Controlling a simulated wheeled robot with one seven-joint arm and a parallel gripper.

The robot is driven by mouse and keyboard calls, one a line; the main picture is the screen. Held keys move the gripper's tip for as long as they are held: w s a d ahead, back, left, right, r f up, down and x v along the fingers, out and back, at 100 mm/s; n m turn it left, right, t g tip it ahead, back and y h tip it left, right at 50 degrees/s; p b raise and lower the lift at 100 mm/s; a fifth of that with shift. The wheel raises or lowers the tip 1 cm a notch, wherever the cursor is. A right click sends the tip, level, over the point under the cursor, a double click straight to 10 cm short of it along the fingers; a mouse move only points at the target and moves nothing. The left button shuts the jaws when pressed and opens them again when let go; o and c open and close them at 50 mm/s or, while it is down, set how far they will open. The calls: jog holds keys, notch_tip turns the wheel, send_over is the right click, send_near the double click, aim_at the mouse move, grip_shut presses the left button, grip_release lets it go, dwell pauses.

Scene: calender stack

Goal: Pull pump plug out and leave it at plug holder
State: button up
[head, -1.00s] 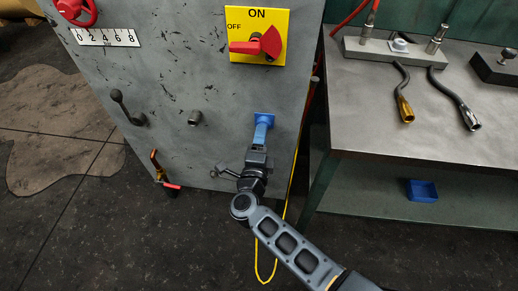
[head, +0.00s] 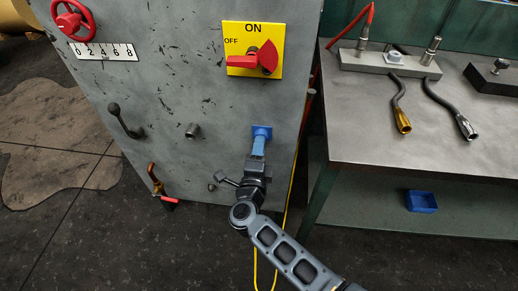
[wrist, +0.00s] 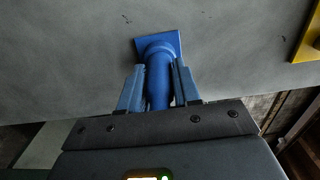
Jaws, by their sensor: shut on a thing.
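The blue pump plug (wrist: 158,85) points at a square blue socket plate (head: 261,132) on the front of the grey cabinet, and its front end meets the plate. It also shows in the head view (head: 258,147). My gripper (wrist: 159,68) is shut on the plug, with one finger on each side. In the head view my gripper (head: 257,162) reaches up to it from below. A yellow cable (head: 256,270) hangs below my wrist; its upper end is hidden. I cannot tell which thing is the plug holder; a small blue open box (head: 421,201) sits on the lower shelf.
A yellow switch plate (head: 252,50) with a red handle is above the plug. A dark lever (head: 121,118) and metal stub (head: 192,131) are to its left. The metal bench (head: 375,150) at right carries a fixture block (head: 372,62) and two hoses.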

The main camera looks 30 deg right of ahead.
grip_shut()
jog(key=shift+s+a, duration=0.15)
jog(key=shift+s, duration=0.05)
jog(key=shift+p+v, duration=0.9)
jog(key=shift+v, duration=0.9)
jog(key=s+f+n+t+y, duration=0.1)
jog(key=s+n+t+y, duration=0.2)
jog(key=s+n+y, duration=0.4)
jog(key=y, duration=0.3)
jog(key=shift+f+y, duration=0.3)
jog(key=shift+f, duration=0.05)
jog(key=shift+d, duration=0.2)
